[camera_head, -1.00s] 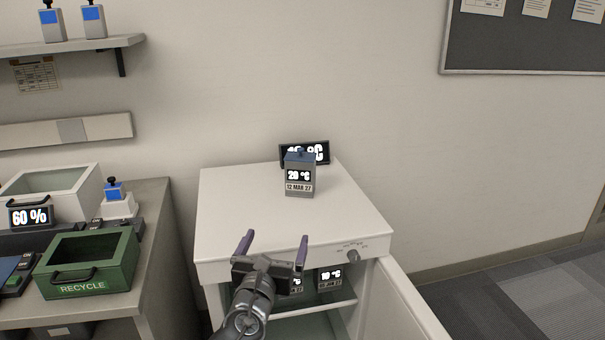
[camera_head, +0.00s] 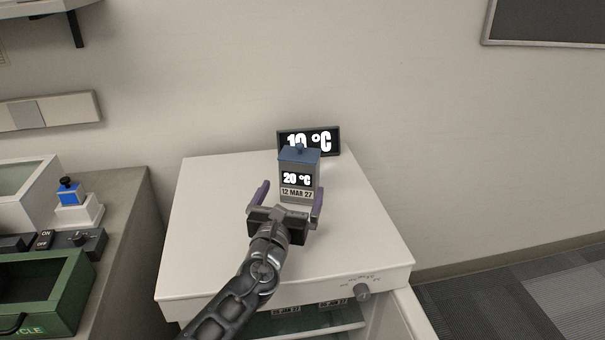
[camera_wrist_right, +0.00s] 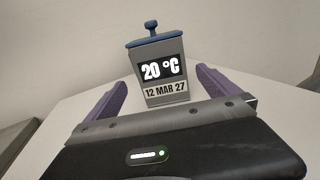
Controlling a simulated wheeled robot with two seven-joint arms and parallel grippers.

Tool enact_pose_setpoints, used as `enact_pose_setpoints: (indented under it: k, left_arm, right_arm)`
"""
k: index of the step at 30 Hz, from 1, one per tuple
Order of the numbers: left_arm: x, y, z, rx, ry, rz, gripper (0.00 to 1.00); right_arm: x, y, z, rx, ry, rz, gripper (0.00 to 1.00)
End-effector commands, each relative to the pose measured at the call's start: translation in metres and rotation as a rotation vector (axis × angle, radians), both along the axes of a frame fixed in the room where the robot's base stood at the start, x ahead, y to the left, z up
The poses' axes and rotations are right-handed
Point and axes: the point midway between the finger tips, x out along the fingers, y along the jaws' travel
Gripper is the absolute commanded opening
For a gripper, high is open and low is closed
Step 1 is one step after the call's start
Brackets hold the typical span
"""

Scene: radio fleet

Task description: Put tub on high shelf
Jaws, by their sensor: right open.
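A grey tub (camera_head: 299,170) with a blue knobbed lid stands upright on the white top of the fridge cabinet (camera_head: 215,225). Its labels read "20 °C" and "12 MAR 27". My right gripper (camera_head: 290,196) is open, its purple fingers pointing at the tub from the front. In the right wrist view the tub (camera_wrist_right: 163,72) stands ahead between the two fingers (camera_wrist_right: 160,95), apparently not gripped. In the head view the right finger is close to the tub's lower right side; contact cannot be told. My left gripper is not in view. A shelf (camera_head: 40,6) shows only partly at the upper left.
A black display reading about "10 °C" (camera_head: 325,141) stands just behind the tub. The cabinet door (camera_head: 413,316) is open at the front right, with tubs inside. On the left bench are a green recycle bin (camera_head: 70,285), a white bin (camera_head: 25,190) and a blue-topped device (camera_head: 72,195).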

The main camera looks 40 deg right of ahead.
Motion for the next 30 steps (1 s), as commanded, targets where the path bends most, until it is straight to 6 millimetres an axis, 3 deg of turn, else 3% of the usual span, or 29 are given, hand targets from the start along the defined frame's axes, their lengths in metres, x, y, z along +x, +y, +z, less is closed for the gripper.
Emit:
enact_pose_setpoints:
  k: [6, 14, 23, 30]
  left_arm:
    - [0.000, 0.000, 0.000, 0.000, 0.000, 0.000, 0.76]
    - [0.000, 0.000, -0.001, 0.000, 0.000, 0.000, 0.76]
    - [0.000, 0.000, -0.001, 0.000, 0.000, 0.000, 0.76]
    - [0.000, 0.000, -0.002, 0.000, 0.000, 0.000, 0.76]
  right_arm:
    - [0.001, -0.002, 0.000, 0.001, 0.000, -0.001, 1.00]
    - [0.016, -0.021, 0.000, 0.001, 0.000, -0.001, 1.00]
    - [0.017, -0.022, 0.000, 0.000, 0.000, 0.000, 1.00]
    - [0.031, -0.044, -0.001, 0.004, -0.002, -0.002, 1.00]
